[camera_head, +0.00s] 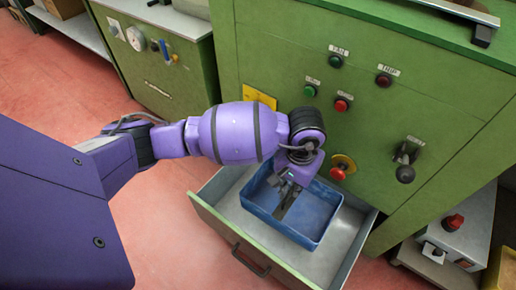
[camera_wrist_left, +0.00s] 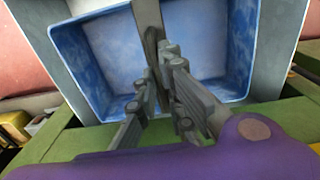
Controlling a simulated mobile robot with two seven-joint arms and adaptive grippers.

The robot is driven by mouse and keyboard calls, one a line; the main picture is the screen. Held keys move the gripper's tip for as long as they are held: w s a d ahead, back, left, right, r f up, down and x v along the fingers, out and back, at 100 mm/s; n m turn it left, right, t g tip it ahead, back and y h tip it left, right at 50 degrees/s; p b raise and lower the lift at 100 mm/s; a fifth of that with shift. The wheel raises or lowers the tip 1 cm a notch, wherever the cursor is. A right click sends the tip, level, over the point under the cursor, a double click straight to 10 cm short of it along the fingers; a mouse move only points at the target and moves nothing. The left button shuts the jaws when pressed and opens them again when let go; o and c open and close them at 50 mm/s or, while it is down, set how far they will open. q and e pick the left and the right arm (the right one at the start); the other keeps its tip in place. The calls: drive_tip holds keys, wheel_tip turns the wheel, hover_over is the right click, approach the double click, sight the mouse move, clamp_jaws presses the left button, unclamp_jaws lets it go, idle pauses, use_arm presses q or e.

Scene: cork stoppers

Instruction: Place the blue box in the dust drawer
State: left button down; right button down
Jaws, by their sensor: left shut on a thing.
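The blue box (camera_head: 325,207) is an open, shallow tray inside the pulled-out dust drawer (camera_head: 232,234), towards the drawer's back. Its blue inside fills the upper middle of the left wrist view (camera_wrist_left: 110,47). My left gripper (camera_head: 286,190) reaches down into the box from above. In the left wrist view its fingers (camera_wrist_left: 158,85) are closed at a grey-brown upright bar across the middle of the box. The fingers partly hide this bar. I cannot tell whether the box rests on the drawer floor. My right gripper is out of view.
The green machine front (camera_head: 260,70) rises behind the drawer, with buttons, a red knob (camera_head: 338,173) and a black-knobbed lever (camera_head: 405,173) close by. A grey control box (camera_head: 452,240) stands at the right. Red floor is clear at the left.

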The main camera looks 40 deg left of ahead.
sight(306, 219)
use_arm(q)
drive_tip(key=f, duration=0.2)
drive_tip(key=f+b, duration=0.1)
drive_tip(key=f, duration=0.2)
drive_tip(key=a+f+b, duration=0.1)
drive_tip(key=f, duration=0.2)
drive_tip(key=shift+w+f, duration=0.1)
drive_tip(key=shift+w, duration=0.15)
drive_tip(key=shift+f+b, duration=0.5)
drive_tip(key=shift+f, duration=0.4)
wheel_tip(306, 219, down, 3)
drive_tip(key=shift+w+r+b, duration=0.1)
drive_tip(key=shift+b, duration=0.45)
drive_tip(key=shift+r, duration=0.15)
drive_tip(key=shift+w+f+b, duration=0.1)
drive_tip(key=shift+f+b, duration=0.3)
drive_tip(key=shift+f, duration=0.15)
drive_tip(key=c, duration=1.9)
unclamp_jaws()
drive_tip(key=shift+d, duration=0.1)
drive_tip(key=shift+o, duration=0.2)
